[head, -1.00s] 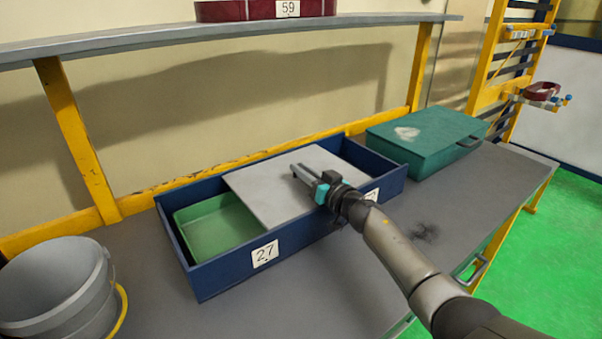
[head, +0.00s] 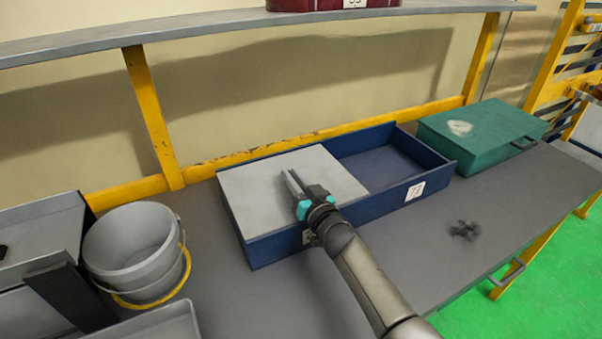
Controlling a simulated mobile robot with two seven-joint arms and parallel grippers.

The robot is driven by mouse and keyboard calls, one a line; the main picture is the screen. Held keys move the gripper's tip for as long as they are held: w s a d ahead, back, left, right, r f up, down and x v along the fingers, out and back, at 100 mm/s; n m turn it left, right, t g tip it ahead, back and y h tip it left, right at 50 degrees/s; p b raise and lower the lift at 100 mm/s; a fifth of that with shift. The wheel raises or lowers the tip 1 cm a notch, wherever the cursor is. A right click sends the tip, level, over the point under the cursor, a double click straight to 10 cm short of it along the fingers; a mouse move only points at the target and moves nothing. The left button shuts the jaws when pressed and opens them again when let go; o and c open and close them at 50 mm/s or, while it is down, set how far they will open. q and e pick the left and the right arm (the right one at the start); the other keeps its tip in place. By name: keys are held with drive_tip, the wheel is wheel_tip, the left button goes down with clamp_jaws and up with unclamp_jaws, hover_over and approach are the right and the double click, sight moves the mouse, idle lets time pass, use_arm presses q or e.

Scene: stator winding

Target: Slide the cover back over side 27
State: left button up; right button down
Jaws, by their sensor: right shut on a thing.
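The blue box (head: 275,249) stands on the bench with two sides. Its flat grey cover (head: 245,192) lies over the left side, so the inside of that side is hidden. The right side is uncovered and looks empty, with a blue floor (head: 380,168). My right gripper (head: 291,181) is shut on the cover near its middle, coming in from the front. The label on the left front is mostly hidden behind my right gripper; a label (head: 415,190) shows at the right front. My left gripper is not in view.
A green case (head: 480,136) stands to the right. A shelf (head: 230,30) runs above the back. The bench front right is clear except for a dark smudge.

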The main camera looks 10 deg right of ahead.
drive_tip(key=shift+a, duration=0.15)
drive_tip(key=c, duration=0.9)
unclamp_jaws()
drive_tip(key=shift+s, duration=0.1)
drive_tip(key=shift+o, duration=0.2)
drive_tip(key=shift+s, duration=0.3)
drive_tip(key=p+v, duration=0.3)
drive_tip(key=v, duration=1.1)
drive_tip(key=shift+s+d, duration=0.2)
drive_tip(key=shift+s, duration=0.05)
